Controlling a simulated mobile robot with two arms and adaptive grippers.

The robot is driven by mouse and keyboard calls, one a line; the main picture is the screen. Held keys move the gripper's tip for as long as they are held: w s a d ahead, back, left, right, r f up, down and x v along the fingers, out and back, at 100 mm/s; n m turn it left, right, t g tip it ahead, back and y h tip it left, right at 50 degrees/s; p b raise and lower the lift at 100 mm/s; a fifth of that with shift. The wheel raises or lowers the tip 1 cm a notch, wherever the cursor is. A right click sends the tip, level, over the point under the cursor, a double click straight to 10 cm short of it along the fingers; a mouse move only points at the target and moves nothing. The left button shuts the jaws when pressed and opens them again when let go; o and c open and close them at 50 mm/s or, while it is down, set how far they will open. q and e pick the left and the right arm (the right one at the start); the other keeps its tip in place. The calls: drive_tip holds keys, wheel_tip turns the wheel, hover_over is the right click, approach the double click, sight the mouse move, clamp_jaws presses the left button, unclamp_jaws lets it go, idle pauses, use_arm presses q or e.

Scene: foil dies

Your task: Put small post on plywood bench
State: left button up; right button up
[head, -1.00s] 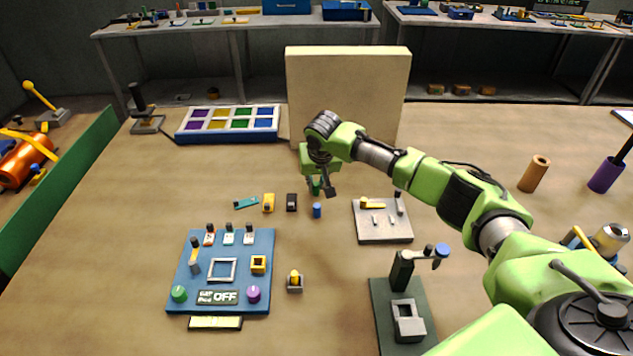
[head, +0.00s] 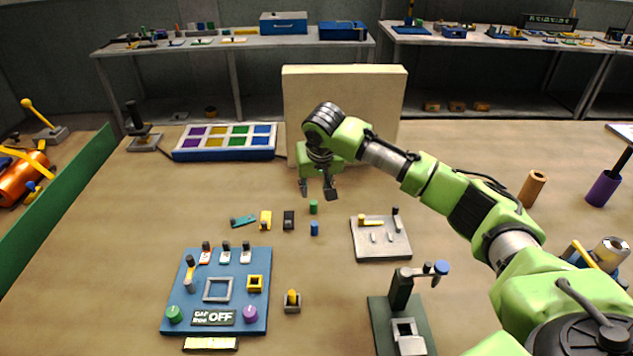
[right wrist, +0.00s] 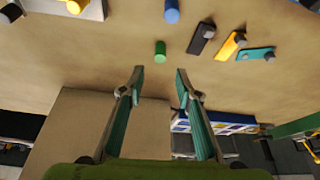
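A small green post (head: 313,207) stands upright on the plywood bench (head: 130,215), near its middle. A similar small blue post (head: 314,229) stands just in front of it. I cannot tell from looks alone which one the task names. My right gripper (head: 318,188) is above and slightly behind the green post, open and empty. In the right wrist view the green post (right wrist: 160,52) shows beyond the gap between the open fingertips (right wrist: 158,72), apart from them. The blue post (right wrist: 172,11) is at the top edge there. My left gripper is not in view.
A black block (head: 289,219), a yellow block (head: 265,220) and a teal piece (head: 243,220) lie left of the posts. A grey board (head: 382,248) is at their right. A tall beige panel (head: 345,105) stands behind my gripper. A blue control panel (head: 190,318) is front left.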

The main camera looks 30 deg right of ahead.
drive_tip(key=shift+v, duration=2.25)
